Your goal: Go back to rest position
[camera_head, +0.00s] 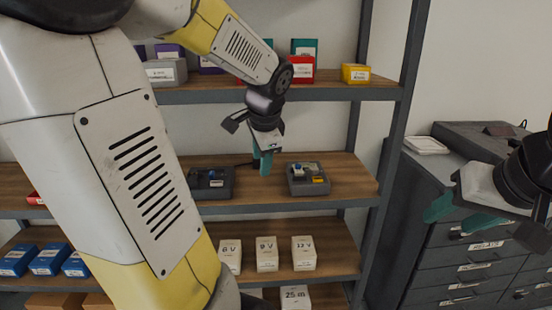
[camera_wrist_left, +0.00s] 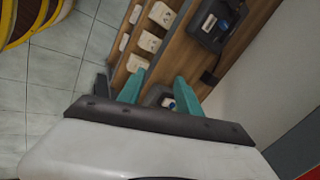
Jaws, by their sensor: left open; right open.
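My left gripper (camera_head: 263,160) is open and empty in the head view, with its teal fingers pointing down over the middle shelf (camera_head: 262,184). It hangs between two dark grey trays, apart from both as far as I can tell. The left wrist view shows its two teal fingers (camera_wrist_left: 158,92) spread with nothing gripped between them. My right gripper (camera_head: 460,212) is at the right edge of the head view, in front of the grey drawer cabinet (camera_head: 420,250). Its teal fingers are apart and hold nothing.
White boxes (camera_head: 266,254) stand on the shelf below, blue boxes (camera_head: 46,259) at lower left. Above are a red box (camera_head: 300,69) and a yellow box (camera_head: 355,73). A dark shelf post (camera_head: 392,150) stands between shelf and cabinet.

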